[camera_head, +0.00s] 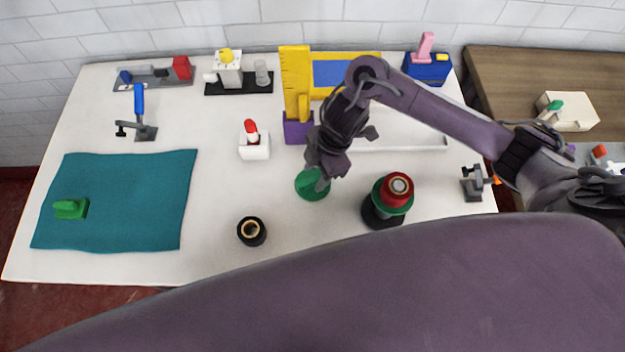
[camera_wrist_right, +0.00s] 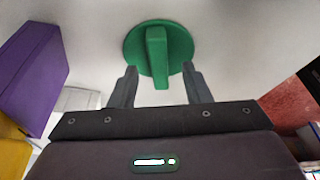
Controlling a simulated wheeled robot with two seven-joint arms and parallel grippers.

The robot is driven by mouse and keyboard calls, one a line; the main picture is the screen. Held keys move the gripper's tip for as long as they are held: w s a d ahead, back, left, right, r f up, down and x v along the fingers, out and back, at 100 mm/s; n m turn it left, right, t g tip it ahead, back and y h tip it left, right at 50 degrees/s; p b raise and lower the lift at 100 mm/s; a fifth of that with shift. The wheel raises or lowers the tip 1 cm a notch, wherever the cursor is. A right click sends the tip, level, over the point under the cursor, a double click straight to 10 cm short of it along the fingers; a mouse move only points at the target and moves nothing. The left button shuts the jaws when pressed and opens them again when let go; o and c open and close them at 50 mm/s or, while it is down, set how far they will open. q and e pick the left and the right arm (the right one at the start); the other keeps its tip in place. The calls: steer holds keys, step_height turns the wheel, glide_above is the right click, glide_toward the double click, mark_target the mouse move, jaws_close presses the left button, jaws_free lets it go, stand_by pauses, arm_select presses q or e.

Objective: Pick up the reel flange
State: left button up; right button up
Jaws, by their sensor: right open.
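The reel flange (camera_head: 311,187) is a green disc lying on the white table near its middle; in the right wrist view the flange (camera_wrist_right: 158,50) shows an upright green grip bar across its top. My right gripper (camera_head: 325,172) is just over it in the head view, covering part of it. In the right wrist view my right gripper (camera_wrist_right: 160,85) is open, its two grey fingers on either side of the bar's near end, with gaps on both sides. My left gripper is not in view.
A reel stand with a red and green top (camera_head: 393,190) stands to the right. A black roll (camera_head: 251,231) lies front left, a white holder (camera_head: 255,145) back left. A purple block with a yellow upright (camera_head: 297,128) is behind. A teal cloth (camera_head: 120,215) covers the left.

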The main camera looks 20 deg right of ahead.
steer(key=shift+a+f, duration=0.2)
steer(key=shift+f, duration=0.45)
steer(key=c, duration=0.4)
jaws_close()
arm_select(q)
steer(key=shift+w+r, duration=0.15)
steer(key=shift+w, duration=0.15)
arm_select(e)
steer(key=shift+r, duration=0.1)
